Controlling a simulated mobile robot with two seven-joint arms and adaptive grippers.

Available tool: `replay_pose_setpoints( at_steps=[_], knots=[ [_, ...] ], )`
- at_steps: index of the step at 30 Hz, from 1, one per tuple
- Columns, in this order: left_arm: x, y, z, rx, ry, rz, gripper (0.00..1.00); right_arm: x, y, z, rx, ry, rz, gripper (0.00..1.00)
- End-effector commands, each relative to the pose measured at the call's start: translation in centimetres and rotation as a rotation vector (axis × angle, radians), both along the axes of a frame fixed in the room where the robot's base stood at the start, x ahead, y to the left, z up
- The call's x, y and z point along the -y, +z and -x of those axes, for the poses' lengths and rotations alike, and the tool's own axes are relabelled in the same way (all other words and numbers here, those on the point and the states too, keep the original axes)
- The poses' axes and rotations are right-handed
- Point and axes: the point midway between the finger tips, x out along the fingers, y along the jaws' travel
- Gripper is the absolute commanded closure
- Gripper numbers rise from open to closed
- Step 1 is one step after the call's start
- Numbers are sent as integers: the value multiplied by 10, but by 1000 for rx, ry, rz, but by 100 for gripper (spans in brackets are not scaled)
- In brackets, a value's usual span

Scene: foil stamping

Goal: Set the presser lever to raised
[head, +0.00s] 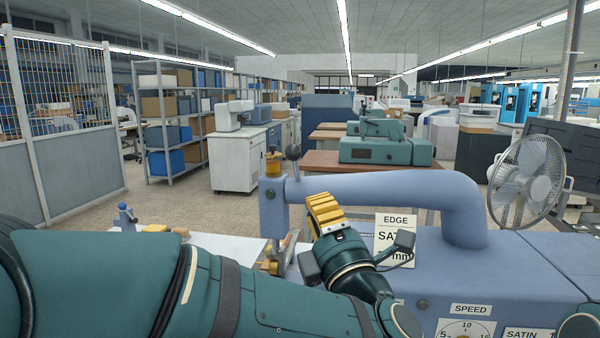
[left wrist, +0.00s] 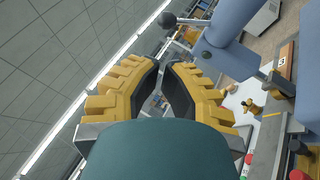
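The presser lever is a grey rod with a dark ball knob (head: 293,152), standing at the top of the blue presser head (head: 272,205) at the machine arm's left end. In the left wrist view the ball knob (left wrist: 167,19) shows beyond the fingertips, with its rod running right to the blue head. My left gripper (head: 322,208), with yellow ribbed fingers and dark pads, is right of the head and lower than the knob. In the left wrist view its fingertips (left wrist: 164,66) are close together with a narrow gap and nothing between them. My right gripper is not in view.
The thick blue machine arm (head: 390,188) runs behind my gripper. A card marked EDGE (head: 395,222) stands right of my gripper, above a SPEED dial (head: 466,329). A white table (head: 225,247) lies left of the head. A fan (head: 527,178) stands far right.

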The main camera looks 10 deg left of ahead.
Motion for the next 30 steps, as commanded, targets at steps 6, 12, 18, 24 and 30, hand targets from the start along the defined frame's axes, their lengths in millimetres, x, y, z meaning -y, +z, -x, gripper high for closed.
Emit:
replay_pose_setpoints(
  at_steps=[6, 12, 18, 24, 30],
  knots=[
    [-14, 11, -22, 0, 5, 1, 100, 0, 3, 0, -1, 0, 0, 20],
    [-32, 27, -55, 0, 5, 0, 100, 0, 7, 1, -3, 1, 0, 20],
    [-49, 41, -84, 1, 5, 1, 100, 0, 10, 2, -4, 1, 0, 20],
    [-59, 50, -104, 0, 2, 0, 100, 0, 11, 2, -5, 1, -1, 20],
    [-62, 53, -110, 0, 0, -1, 100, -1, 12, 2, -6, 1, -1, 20]
  ],
)
